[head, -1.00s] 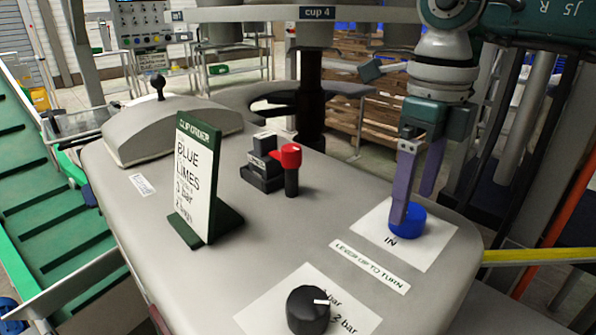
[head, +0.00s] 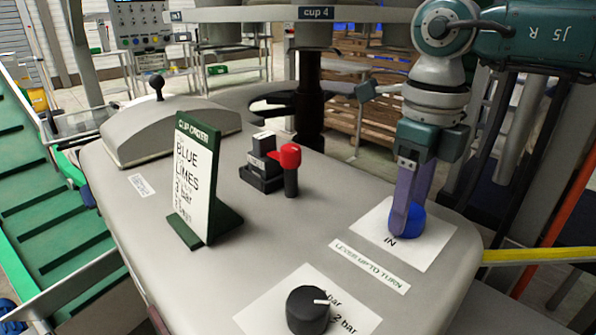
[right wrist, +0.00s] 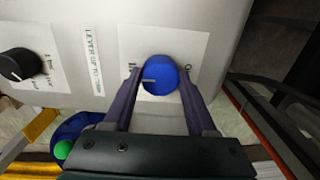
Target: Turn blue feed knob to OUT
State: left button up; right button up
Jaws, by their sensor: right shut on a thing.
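The blue feed knob (head: 415,224) sits on a white label plate (head: 437,247) at the right of the grey console, with "IN" printed in front of it. In the right wrist view, the knob (right wrist: 162,72) shows a pale pointer line toward the left, on the "IN" side; the label on the other side is mostly covered by a finger. My right gripper (head: 410,212) reaches down from above with its purple fingers on either side of the knob, shut on it. My left gripper is not in view.
A red-topped black lever (head: 290,158) stands by a black block (head: 262,172). A strip reads "LEVER UP TO TURN" (head: 369,266). A black pressure knob (head: 307,310) is at the front. A sign card (head: 196,177) reads "BLUE LIMES". The console between lever and knob is clear.

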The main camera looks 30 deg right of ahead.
jog(key=c, duration=0.4)
jog(key=shift+c, duration=0.2)
